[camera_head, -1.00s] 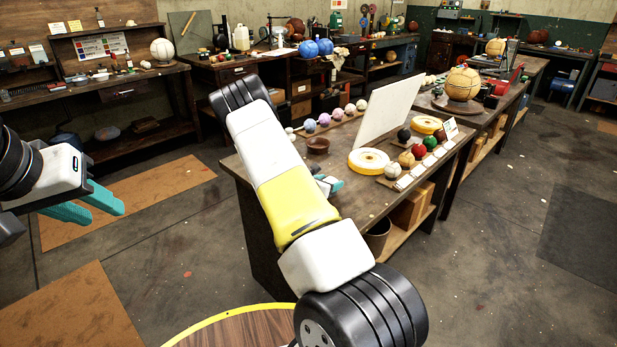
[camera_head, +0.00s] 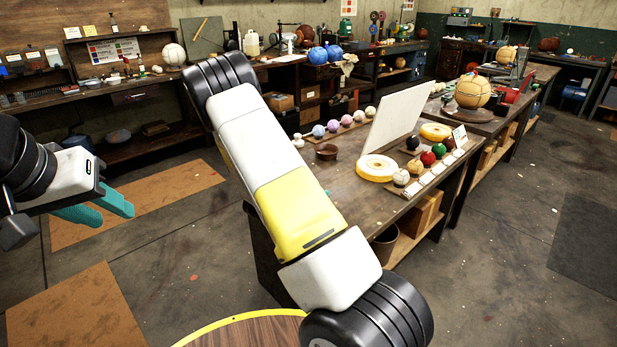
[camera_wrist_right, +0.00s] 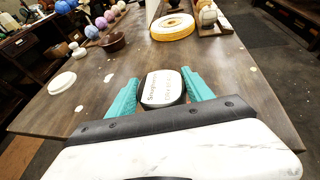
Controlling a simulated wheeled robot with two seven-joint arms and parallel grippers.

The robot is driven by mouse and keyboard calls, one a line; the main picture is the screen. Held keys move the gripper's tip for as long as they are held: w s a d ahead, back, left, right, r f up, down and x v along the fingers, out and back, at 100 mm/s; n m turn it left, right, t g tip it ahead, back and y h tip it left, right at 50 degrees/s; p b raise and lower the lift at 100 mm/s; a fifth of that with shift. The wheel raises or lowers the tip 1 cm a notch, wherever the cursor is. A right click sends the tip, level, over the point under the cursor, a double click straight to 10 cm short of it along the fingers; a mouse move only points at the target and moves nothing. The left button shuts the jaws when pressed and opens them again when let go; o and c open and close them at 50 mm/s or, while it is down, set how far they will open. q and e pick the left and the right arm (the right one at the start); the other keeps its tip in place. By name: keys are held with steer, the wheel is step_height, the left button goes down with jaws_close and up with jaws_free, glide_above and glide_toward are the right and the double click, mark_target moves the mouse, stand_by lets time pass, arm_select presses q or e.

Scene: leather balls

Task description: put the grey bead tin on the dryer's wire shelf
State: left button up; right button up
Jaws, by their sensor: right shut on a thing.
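In the right wrist view, my right gripper (camera_wrist_right: 164,92) has its teal fingers shut on a small tin (camera_wrist_right: 163,88) with a white lettered face and a dark edge; I take it to be the bead tin. It is held over the near part of the brown workbench (camera_wrist_right: 110,85); whether it touches the top I cannot tell. In the head view my right arm hides this gripper and the tin. My left gripper (camera_head: 115,213) is empty, its teal fingers apart, over the floor at the left. I cannot make out the dryer or its wire shelf.
The workbench holds a brown bowl (camera_head: 326,152), yellow-white rolls (camera_head: 376,168), an upright white panel (camera_head: 398,117), a row of coloured balls (camera_head: 428,158) and a white disc (camera_wrist_right: 62,82). A large tan ball (camera_head: 472,91) stands behind. The floor at right is mostly clear.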

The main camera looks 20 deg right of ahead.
steer(key=a, duration=0.1)
steer(key=s+a, duration=0.1)
steer(key=a, duration=0.1)
steer(key=shift+s+a+r, duration=0.25)
steer(key=shift+s+a, duration=0.05)
steer(key=shift+a, duration=0.05)
steer(key=s+a+r+n+t+y, duration=0.3)
steer(key=a+r+n+t+y, duration=0.2)
steer(key=a+r, duration=0.6)
step_height(320, 180, up, 4)
steer(key=n+y, duration=0.2)
steer(key=shift+s+a+n+t+y, duration=0.2)
steer(key=shift+n+t+y, duration=0.1)
steer(key=shift+n, duration=0.1)
